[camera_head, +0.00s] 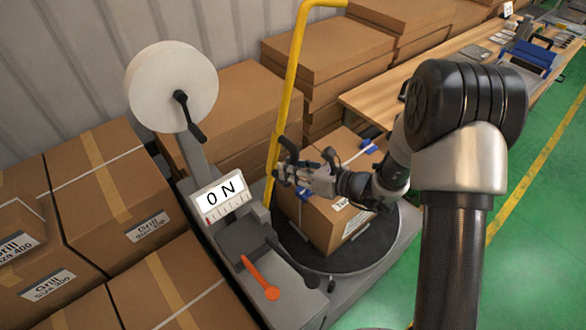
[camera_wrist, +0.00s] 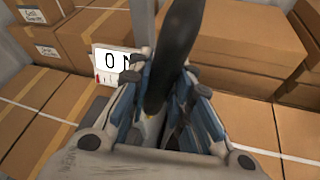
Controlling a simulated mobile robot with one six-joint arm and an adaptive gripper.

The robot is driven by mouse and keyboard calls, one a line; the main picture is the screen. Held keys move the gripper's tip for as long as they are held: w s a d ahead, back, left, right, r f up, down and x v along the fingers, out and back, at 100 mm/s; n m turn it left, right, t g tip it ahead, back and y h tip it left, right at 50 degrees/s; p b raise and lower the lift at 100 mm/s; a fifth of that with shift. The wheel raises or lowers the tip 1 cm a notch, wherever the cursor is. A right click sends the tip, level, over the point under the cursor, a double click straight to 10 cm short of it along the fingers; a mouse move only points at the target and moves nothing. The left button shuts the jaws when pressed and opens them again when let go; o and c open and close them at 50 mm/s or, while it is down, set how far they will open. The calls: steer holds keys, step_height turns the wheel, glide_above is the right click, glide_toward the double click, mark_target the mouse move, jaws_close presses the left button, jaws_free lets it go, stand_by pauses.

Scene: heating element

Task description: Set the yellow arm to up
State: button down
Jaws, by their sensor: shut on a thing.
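The yellow arm (camera_head: 289,90) is a bent tube. It rises steeply beside the machine, and its top bends over to the right at the upper edge of the head view. My gripper (camera_head: 279,166) is at the lower part of this tube, reaching in from the right. In the wrist view my gripper (camera_wrist: 158,112) is shut on a black handle (camera_wrist: 178,45) that stands up between its blue-grey fingers. The handle's join to the yellow tube is hidden by the fingers.
A scale display (camera_head: 220,199) reads 0 N. An orange lever (camera_head: 260,279) lies in front of it. A white roll (camera_head: 172,86) stands behind. A carton (camera_head: 318,222) sits on the dark turntable (camera_head: 375,250) under my gripper. Stacked cartons (camera_head: 115,190) fill the left.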

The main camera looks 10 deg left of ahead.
steer(key=c, duration=1.4)
jaws_free()
steer(key=shift+c, duration=0.2)
steer(key=v, duration=1.2)
